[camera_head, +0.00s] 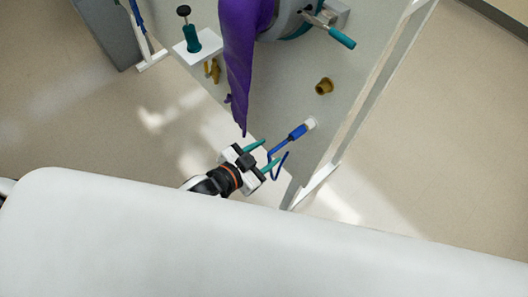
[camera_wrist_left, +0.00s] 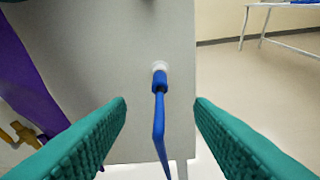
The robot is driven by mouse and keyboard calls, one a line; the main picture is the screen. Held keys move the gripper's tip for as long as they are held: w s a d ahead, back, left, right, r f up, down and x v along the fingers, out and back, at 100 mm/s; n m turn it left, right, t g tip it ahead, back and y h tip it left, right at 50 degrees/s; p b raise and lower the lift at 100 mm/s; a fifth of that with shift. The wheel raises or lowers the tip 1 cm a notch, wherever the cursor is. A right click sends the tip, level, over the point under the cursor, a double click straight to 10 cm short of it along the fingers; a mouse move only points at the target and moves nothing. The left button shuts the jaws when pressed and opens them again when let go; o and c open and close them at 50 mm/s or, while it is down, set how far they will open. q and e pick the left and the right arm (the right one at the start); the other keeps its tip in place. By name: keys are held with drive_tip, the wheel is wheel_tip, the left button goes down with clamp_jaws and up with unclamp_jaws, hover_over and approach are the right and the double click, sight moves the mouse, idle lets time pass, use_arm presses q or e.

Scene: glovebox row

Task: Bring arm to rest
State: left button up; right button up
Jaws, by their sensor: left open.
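My left gripper (camera_head: 262,157) is open, with its two green fingers spread apart. In the head view it is beside a blue handle (camera_head: 298,133) that joins a white round fitting (camera_head: 310,124) on a grey panel (camera_head: 345,65). In the left wrist view the blue handle (camera_wrist_left: 159,110) shows between the fingers, with clear space on both sides. Its bent lower end hangs down, and the fingers do not appear to touch it. My right gripper is not in view.
A purple glove (camera_head: 240,60) hangs from a round port left of the handle. A yellow fitting (camera_head: 324,86) and a teal-handled lever (camera_head: 341,38) stick out of the panel. A small shelf (camera_head: 208,47) holds a teal plunger-like thing (camera_head: 191,38). Floor to the right is clear.

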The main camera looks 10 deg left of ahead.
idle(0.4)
use_arm(q)
drive_tip(key=s+a+f+n+g+y+b, duration=0.15)
drive_tip(key=a+f, duration=0.25)
drive_tip(key=f, duration=0.6)
drive_tip(key=s+a+f+n+g+y, duration=0.1)
drive_tip(key=s+a+f+g+y, duration=0.2)
drive_tip(key=f, duration=0.7)
drive_tip(key=s+a+f+n+y, duration=0.1)
drive_tip(key=s+a+f, duration=0.1)
drive_tip(key=a+f, duration=0.6)
drive_tip(key=s+f+n+g+y, duration=0.1)
drive_tip(key=s+f+g, duration=0.2)
drive_tip(key=s+f, duration=0.5)
drive_tip(key=s+a+f+n+g+y+b, duration=0.1)
drive_tip(key=s+f+g, duration=0.2)
drive_tip(key=s+f, duration=0.6)
drive_tip(key=s, duration=0.5)
drive_tip(key=shift+s+a+n, duration=0.2)
drive_tip(key=shift+s+n, duration=0.05)
drive_tip(key=shift+n, duration=0.1)
